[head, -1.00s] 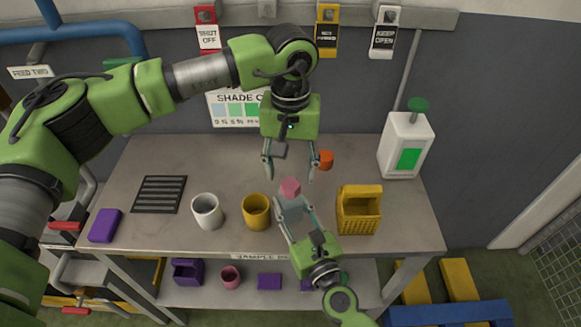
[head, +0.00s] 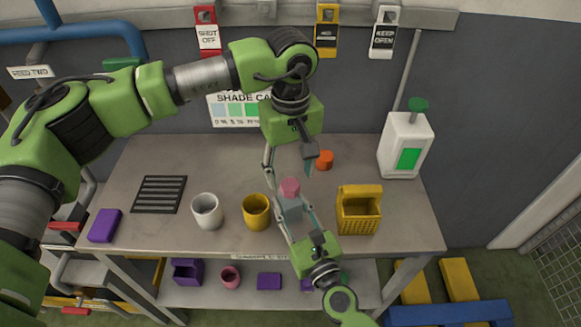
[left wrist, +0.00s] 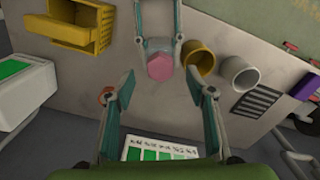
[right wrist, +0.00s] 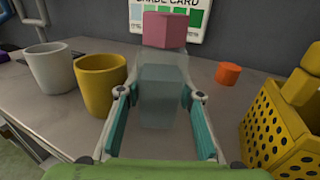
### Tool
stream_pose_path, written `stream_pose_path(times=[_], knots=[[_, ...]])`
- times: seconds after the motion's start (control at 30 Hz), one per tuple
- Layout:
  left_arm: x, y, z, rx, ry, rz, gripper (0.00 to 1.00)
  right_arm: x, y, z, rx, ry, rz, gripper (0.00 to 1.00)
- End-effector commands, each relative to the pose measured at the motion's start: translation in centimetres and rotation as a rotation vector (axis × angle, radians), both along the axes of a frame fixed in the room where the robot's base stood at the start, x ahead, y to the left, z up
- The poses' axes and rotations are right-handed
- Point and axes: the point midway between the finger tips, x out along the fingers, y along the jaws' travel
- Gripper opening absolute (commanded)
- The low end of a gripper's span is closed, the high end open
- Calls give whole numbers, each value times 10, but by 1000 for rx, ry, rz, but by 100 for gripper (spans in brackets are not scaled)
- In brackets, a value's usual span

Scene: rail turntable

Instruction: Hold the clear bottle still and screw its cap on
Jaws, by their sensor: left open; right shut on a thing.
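The clear bottle (right wrist: 160,100) stands upright between the fingers of my right gripper (head: 296,212), which is shut on its body. A pink cap (right wrist: 165,30) sits on top of the bottle; I cannot tell how far it is threaded. The cap also shows from above in the left wrist view (left wrist: 160,66), beyond the fingertips. My left gripper (head: 288,170) is open and empty. It points down above and slightly behind the cap, with its fingers apart and not touching it. It also shows in the left wrist view (left wrist: 160,76).
A yellow cup (head: 256,212) and a white cup (head: 207,211) stand left of the bottle. A yellow basket (head: 358,212) stands close on the right. A small orange piece (head: 325,160) lies behind. A white jug (head: 405,150) is at the back right. The left bench has a dark grille (head: 160,194).

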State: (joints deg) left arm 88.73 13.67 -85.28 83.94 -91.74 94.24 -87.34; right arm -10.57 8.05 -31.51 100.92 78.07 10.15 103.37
Motion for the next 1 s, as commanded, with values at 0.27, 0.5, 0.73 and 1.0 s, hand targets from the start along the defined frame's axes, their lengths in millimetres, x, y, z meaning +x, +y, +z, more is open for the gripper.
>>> stream_pose_path(times=[0.27,0.5,0.73,1.0], knots=[[-1,0,-17,0,2,-1,50,0,0,0,0,0,0,0],[0,0,-32,-1,2,-1,50,0,0,0,0,0,0,0],[0,1,-35,0,1,-1,50,0,0,0,0,0,0,0],[0,1,-35,0,0,-1,5,0,0,0,0,0,0,0]])
